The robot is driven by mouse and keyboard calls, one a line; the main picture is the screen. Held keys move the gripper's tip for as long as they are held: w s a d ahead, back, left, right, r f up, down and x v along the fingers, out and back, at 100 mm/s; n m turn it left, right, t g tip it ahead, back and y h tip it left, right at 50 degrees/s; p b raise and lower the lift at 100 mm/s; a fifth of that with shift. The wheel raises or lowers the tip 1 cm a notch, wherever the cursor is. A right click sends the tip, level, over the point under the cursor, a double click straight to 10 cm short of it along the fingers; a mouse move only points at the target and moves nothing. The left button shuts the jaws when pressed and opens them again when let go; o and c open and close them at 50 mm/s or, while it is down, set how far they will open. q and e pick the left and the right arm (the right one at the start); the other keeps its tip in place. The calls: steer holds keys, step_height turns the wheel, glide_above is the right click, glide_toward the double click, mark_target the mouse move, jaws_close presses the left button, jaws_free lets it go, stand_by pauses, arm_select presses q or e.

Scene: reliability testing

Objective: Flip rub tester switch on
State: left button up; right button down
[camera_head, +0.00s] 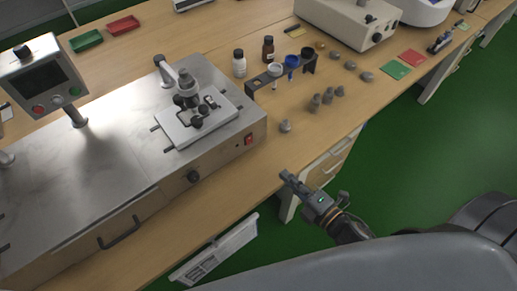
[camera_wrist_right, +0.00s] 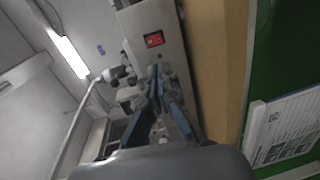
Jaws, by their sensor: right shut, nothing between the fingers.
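The rub tester (camera_head: 110,175) is a long metal-topped machine on the wooden bench at the left in the head view. Its red switch (camera_head: 249,139) is on the front panel's right end, with a dark knob (camera_head: 194,177) to its left. In the right wrist view the red switch (camera_wrist_right: 154,39) sits in a black frame on the grey panel, beyond the fingertips. My right gripper (camera_head: 286,176) is shut and empty, in front of the bench edge, apart from the switch. Its blue-grey fingers (camera_wrist_right: 157,78) meet in the wrist view. My left gripper is not in view.
A display box (camera_head: 40,85) on a post stands at the far left. Bottles (camera_head: 239,63), a black cup holder (camera_head: 284,74) and several grey weights (camera_head: 328,97) stand on the bench to the right. A white panel (camera_head: 218,250) is below the bench edge. The green floor at right is open.

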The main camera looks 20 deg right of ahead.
steer(key=p, duration=0.3)
glide_toward(250, 143)
steer(key=x, duration=0.7)
steer(key=shift+f, duration=0.1)
